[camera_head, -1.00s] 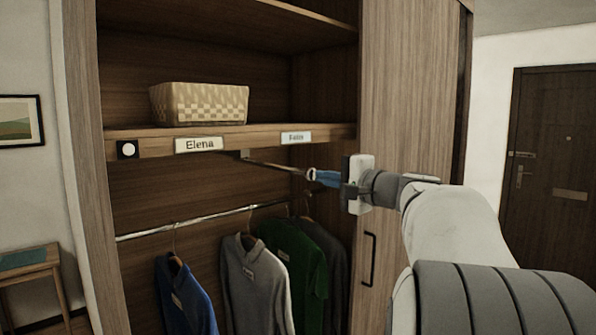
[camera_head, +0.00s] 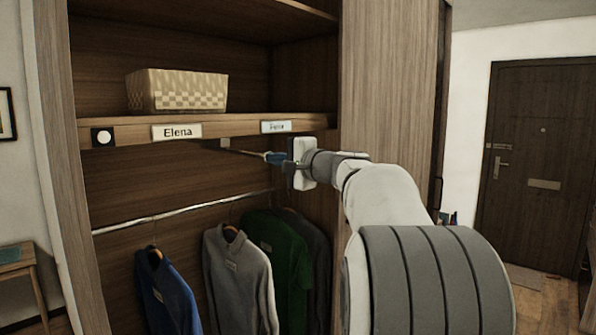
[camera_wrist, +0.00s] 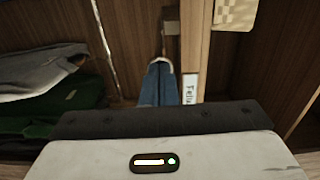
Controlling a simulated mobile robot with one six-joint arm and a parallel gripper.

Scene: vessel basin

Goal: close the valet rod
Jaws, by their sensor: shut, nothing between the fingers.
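The valet rod (camera_head: 247,153) is a thin rod that sticks out from a small bracket under the shelf edge, near the Elena and Felix labels. A short length of it shows in the head view. In the wrist view the rod (camera_wrist: 163,46) runs from the bracket (camera_wrist: 171,28) toward my fingertips. My gripper (camera_head: 269,157) has blue fingers, shut and empty, with their tips at the rod's outer end. The blue fingers also show in the wrist view (camera_wrist: 160,64). The exact contact at the tip is too small to tell.
The shelf edge (camera_head: 215,130) runs close beside my gripper, with a woven basket (camera_head: 180,92) on the shelf. Below is a hanging rail (camera_head: 170,214) with several garments. A wooden wardrobe panel (camera_head: 390,80) stands at the right.

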